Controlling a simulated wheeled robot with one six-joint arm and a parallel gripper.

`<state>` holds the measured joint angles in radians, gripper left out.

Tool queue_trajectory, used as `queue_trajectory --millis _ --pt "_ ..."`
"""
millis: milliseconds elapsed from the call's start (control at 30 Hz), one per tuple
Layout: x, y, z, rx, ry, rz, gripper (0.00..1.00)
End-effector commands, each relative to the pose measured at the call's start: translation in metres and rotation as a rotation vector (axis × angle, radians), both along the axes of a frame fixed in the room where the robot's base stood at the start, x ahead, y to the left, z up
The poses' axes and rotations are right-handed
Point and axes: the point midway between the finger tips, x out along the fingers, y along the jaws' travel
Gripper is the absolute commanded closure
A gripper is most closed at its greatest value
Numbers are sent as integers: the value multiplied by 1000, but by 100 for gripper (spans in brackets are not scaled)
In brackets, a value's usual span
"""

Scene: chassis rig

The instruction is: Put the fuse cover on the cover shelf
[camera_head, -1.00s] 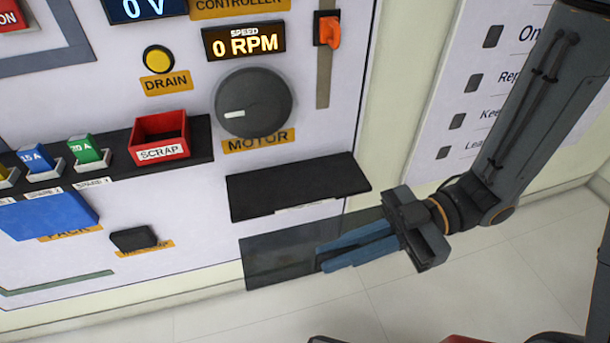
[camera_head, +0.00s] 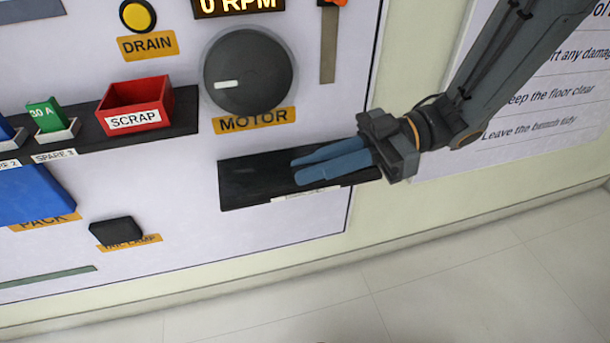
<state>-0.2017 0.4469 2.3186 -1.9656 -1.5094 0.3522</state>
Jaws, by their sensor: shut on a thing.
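The cover shelf (camera_head: 236,201) is a black ledge on the panel below the MOTOR dial, with a pale label on its front edge. My gripper (camera_head: 318,167), with blue fingers, reaches in from the right over the shelf. The fingers are shut on the fuse cover (camera_head: 258,178), a dark see-through sheet. It overlaps the black shelf in this view and its outline is hard to make out. I cannot tell whether it touches the shelf or is just above it.
The MOTOR dial (camera_head: 248,72) sticks out just above the shelf. A red SCRAP bin (camera_head: 136,104) stands on another black ledge to the left. A black tail lamp block (camera_head: 117,231) is lower left. The wall and floor below the shelf are clear.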

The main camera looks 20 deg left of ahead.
Motion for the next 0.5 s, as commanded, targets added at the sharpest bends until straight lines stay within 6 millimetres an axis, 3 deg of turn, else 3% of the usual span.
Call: queue_trajectory --millis 267,333,500 --pt "51 31 -2 1 -2 0 100" --pt "48 29 -16 -1 3 -1 100" --pt "47 29 -30 1 1 0 100"
